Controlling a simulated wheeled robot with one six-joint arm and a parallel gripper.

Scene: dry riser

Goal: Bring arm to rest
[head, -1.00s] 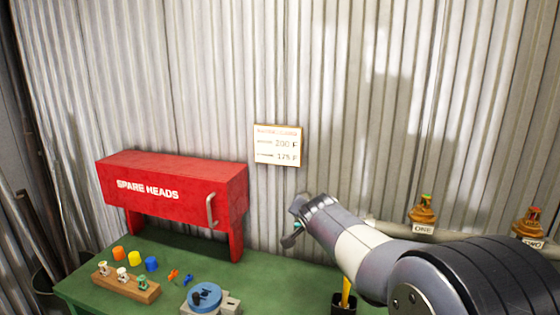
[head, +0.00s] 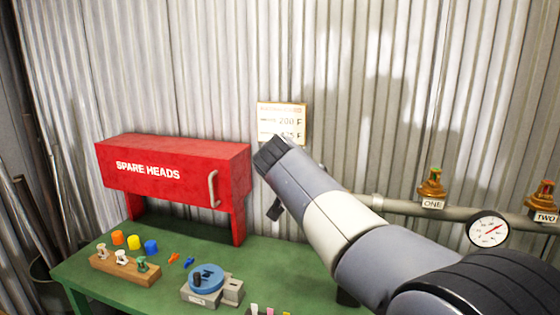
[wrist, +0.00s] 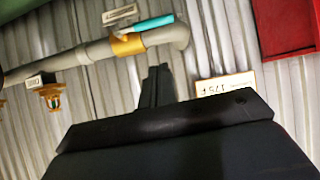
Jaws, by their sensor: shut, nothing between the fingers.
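My arm (head: 335,220) reaches up and to the left across the head view, in front of the corrugated wall. Its end lies to the right of the red box and covers the lower part of the wall sign. In the wrist view my gripper (wrist: 158,80) shows as narrow dark fingers close together, with nothing between them. They point at the wall and appear clear of the pipe and the sign. In the head view the fingers are mostly hidden behind the arm.
A red SPARE HEADS box (head: 170,172) stands on the green bench (head: 225,245). The bench holds a wooden block with small heads (head: 125,268) and a blue round fixture (head: 207,278). A wall pipe (wrist: 75,58) has a teal-handled valve (wrist: 147,24). A gauge (head: 488,232) is right.

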